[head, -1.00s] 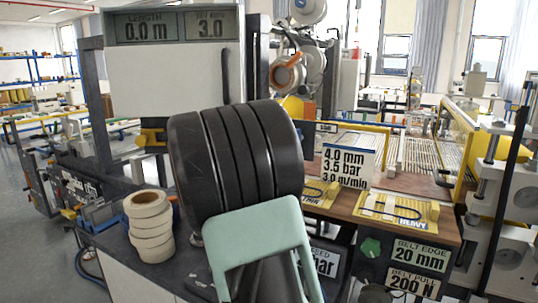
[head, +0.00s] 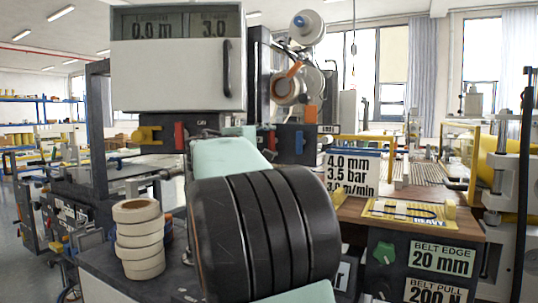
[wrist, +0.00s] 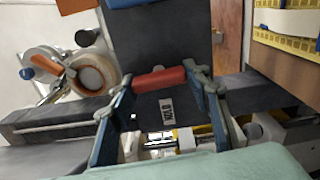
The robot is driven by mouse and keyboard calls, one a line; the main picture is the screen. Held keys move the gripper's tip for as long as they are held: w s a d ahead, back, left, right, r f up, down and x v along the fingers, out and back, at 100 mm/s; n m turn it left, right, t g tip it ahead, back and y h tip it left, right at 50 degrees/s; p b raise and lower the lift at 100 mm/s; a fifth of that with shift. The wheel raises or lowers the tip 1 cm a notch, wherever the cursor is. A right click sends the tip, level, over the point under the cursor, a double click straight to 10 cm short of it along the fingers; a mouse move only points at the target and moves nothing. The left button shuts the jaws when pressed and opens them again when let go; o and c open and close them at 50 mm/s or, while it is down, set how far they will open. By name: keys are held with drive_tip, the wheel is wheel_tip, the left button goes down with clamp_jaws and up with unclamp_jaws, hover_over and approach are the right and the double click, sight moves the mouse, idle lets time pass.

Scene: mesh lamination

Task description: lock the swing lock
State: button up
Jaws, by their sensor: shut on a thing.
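In the wrist view a red bar-shaped handle (wrist: 150,81) lies across a dark panel, with a small label below it that I cannot read surely. My gripper (wrist: 164,80) has one finger at each end of this bar and is shut on it. I take the bar for the swing lock's handle, but no readable name confirms it. In the head view my arm reaches to the dark strip under the display box, and my fingers are mostly hidden behind it. A red part (head: 180,135) shows left of my arm and another red part (head: 269,140) right of it.
The white display box (head: 178,76) overhangs the work spot. A stack of tape rolls (head: 139,240) stands on the dark bench at left. A roll holder with an orange lever (head: 290,85) is at right.

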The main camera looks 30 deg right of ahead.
drive_tip(key=shift+m+b, duration=0.5)
drive_tip(key=shift+m, duration=0.1)
drive_tip(key=o, duration=1.2)
drive_tip(key=shift+c, duration=0.2)
drive_tip(key=shift+a, duration=0.1)
drive_tip(key=v, duration=1.2)
